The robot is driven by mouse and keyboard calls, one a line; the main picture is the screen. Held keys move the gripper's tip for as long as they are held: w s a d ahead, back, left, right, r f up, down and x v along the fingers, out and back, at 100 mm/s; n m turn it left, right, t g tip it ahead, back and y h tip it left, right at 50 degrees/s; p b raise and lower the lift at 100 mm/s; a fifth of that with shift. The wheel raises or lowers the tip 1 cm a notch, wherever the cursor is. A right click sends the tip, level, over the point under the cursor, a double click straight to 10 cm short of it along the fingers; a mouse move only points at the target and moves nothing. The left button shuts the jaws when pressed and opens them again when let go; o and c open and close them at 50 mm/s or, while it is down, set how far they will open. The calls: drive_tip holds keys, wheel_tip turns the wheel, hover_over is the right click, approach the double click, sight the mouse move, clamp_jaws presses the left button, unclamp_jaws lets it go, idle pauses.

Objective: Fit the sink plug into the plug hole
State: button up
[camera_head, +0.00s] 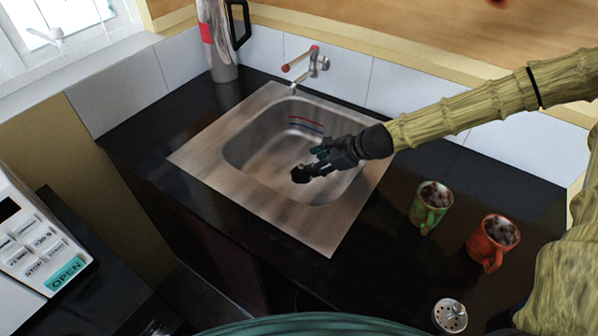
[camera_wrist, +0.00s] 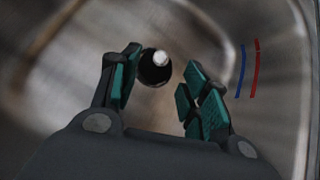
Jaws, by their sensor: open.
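A black round piece with a pale shiny knob, which looks like the sink plug (camera_wrist: 150,73), shows between my fingertips in the wrist view. In the head view it appears as a dark round shape (camera_head: 299,175) at the tip of my gripper (camera_head: 316,165), over the basin. My gripper (camera_wrist: 163,60) is open, with its green-padded fingers on both sides of the plug and gaps between. The steel sink (camera_head: 225,185) is set in the black counter. No separate plug hole shows, and I cannot tell whether the plug sits in it.
A tap (camera_head: 318,62) stands behind the basin, and a tall flask (camera_head: 222,60) at the back left corner. A green mug (camera_head: 428,212), a red mug (camera_head: 488,250) and a perforated metal piece (camera_head: 450,316) are on the right. A white appliance (camera_head: 30,245) is at left.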

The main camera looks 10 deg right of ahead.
sight(301, 167)
drive_tip(key=shift+w+a+f, duration=0.1)
drive_tip(key=shift+f, duration=0.3)
drive_tip(key=shift+w+a+f, duration=0.35)
drive_tip(key=shift+f, duration=0.2)
drive_tip(key=shift+p+x, duration=0.6)
drive_tip(key=shift+x, duration=2.25)
drive_tip(key=shift+w+a+r, duration=0.1)
drive_tip(key=shift+r, duration=0.05)
clamp_jaws()
